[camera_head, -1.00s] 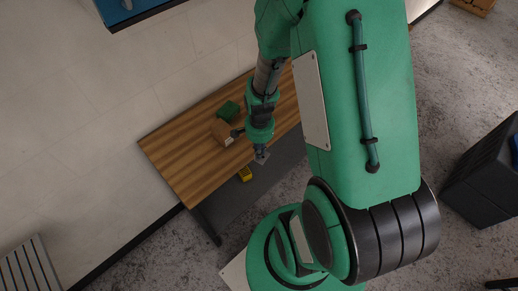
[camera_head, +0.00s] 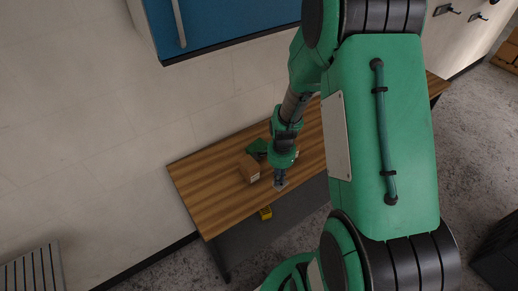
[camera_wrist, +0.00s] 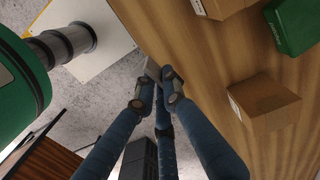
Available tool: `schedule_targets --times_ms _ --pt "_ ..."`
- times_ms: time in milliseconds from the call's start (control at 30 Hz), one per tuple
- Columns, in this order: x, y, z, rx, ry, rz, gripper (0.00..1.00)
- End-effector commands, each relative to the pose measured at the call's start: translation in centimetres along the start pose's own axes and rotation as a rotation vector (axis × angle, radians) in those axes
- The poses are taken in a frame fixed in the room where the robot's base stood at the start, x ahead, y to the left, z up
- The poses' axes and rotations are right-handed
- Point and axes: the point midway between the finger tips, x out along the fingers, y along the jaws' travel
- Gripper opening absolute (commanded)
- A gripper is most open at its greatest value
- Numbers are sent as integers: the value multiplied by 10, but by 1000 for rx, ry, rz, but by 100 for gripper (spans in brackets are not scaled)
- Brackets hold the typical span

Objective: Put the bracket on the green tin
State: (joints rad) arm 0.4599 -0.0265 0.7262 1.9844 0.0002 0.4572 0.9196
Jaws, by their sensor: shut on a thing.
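The green tin (camera_head: 257,148) sits on the wooden table, partly behind my arm in the head view. It looks like a green box at the upper right of the wrist view (camera_wrist: 297,24). My gripper (camera_head: 281,178) is at the table's front edge, in front of and to the right of the tin. It is shut on a small grey piece, the bracket (camera_head: 280,186). In the wrist view the bracket (camera_wrist: 152,68) shows only partly between the fingertips of my gripper (camera_wrist: 158,76), apart from the tin. Its full shape is hidden.
A cardboard box (camera_head: 249,168) stands beside the tin, near my gripper. Another carton (camera_wrist: 222,5) shows at the wrist view's top edge. A blue cabinet (camera_head: 225,22) hangs above. The table's left part (camera_head: 205,190) is clear.

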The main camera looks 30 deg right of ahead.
Motion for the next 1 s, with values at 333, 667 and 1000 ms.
schedule_targets --times_ms 333,667,1000 --pt "-7 -80 -40 63 1 -2 0" --pt "-10 -154 -71 125 1 -3 0" --pt "-9 -213 -92 177 0 -3 0"
